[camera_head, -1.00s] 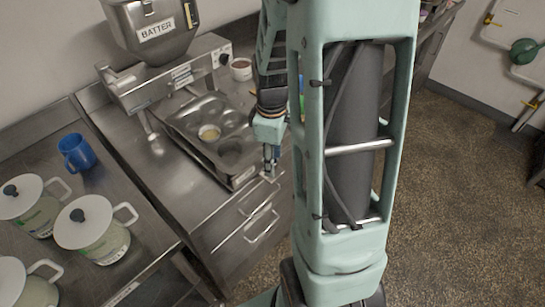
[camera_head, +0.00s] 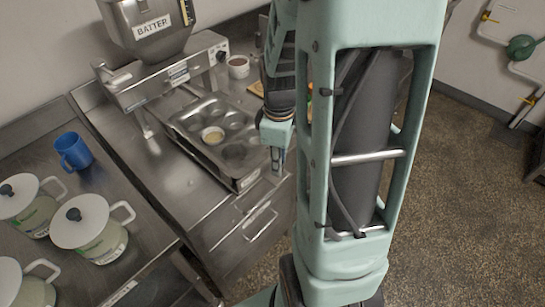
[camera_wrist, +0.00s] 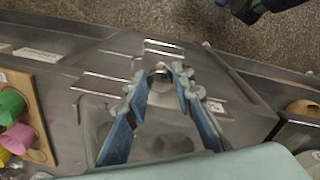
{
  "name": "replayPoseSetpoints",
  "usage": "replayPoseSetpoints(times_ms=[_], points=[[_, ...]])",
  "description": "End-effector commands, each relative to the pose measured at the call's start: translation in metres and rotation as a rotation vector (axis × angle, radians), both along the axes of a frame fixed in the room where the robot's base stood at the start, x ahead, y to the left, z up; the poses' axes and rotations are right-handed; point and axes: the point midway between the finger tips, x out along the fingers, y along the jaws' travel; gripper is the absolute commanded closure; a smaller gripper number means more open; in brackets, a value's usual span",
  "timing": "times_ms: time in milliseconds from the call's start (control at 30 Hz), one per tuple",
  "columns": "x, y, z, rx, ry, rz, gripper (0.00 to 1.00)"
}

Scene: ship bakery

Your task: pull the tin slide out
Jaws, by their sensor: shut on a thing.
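The tin slide (camera_head: 207,152) is a metal tray below the batter machine (camera_head: 165,75), reaching out toward my arm. My gripper (camera_head: 278,170) is at the slide's near right end. In the wrist view my gripper (camera_wrist: 161,72) has its blue-grey fingers closed around a small metal knob (camera_wrist: 160,68) at the slide's edge. The hold is partly hidden by the fingertips. Part of the tin shows between the fingers.
A blue mug (camera_head: 73,151) and several lidded white pots (camera_head: 88,222) stand on the left counter. A cup (camera_head: 238,67) stands behind the tin. Drawer handles (camera_head: 260,225) are below the slide. Coloured cups (camera_wrist: 15,120) sit on a board in the wrist view.

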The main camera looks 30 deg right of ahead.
Motion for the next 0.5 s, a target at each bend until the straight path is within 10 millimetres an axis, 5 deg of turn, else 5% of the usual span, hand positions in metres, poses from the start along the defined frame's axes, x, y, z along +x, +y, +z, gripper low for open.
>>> replayPoseSetpoints(times_ms=[233, 267, 400, 500], points=[[-0.0051, -0.0024, 0.0003, -0.001, 0.011, -0.001, 1.00], [-0.0052, -0.0024, 0.0002, -0.001, 0.011, -0.001, 0.76], [-0.0049, -0.0021, 0.0002, 0.000, 0.010, -0.001, 0.60], [-0.0043, -0.0018, 0.0002, 0.000, 0.008, 0.000, 0.60]])
